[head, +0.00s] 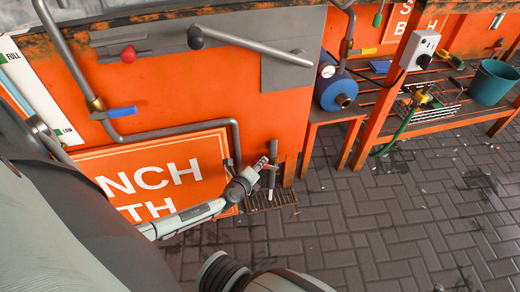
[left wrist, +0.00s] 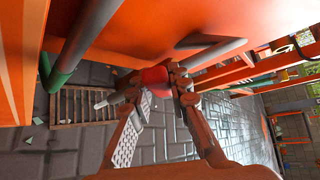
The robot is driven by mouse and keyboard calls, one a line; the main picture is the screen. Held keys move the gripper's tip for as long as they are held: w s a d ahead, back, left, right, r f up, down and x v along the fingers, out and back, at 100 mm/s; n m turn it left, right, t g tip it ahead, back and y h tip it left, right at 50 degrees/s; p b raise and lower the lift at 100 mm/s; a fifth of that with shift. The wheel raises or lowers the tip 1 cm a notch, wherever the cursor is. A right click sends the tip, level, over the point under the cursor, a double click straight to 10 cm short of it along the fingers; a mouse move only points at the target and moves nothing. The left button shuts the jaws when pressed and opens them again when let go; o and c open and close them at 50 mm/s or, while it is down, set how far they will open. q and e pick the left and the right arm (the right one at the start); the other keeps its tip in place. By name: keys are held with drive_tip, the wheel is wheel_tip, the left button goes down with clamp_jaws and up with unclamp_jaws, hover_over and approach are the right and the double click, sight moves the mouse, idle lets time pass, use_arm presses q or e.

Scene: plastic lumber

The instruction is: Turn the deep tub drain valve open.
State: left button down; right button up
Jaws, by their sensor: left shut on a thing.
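The deep tub drain valve shows low on the orange tub front, on a grey pipe with a pale outlet (head: 280,196) pointing down. Its red handle (left wrist: 153,77) lies between the fingers of my left gripper in the left wrist view. My left gripper (head: 264,167) reaches in from the lower left and is shut on this handle. In the head view the fingers hide most of the handle; the fingers also show in the left wrist view (left wrist: 153,88). I cannot tell the exact angle of the handle. My right gripper does not show.
A floor grate (head: 257,203) lies below the outlet. A blue-handled valve (head: 120,112), a red knob (head: 128,54) and a long grey lever (head: 250,46) sit on the tub front. A blue tank (head: 333,88) and a teal bucket (head: 493,82) stand right.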

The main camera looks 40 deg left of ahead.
use_arm(q)
drive_tip(key=c, duration=1.4)
unclamp_jaws()
drive_tip(key=v, duration=1.2)
drive_tip(key=shift+d, duration=0.1)
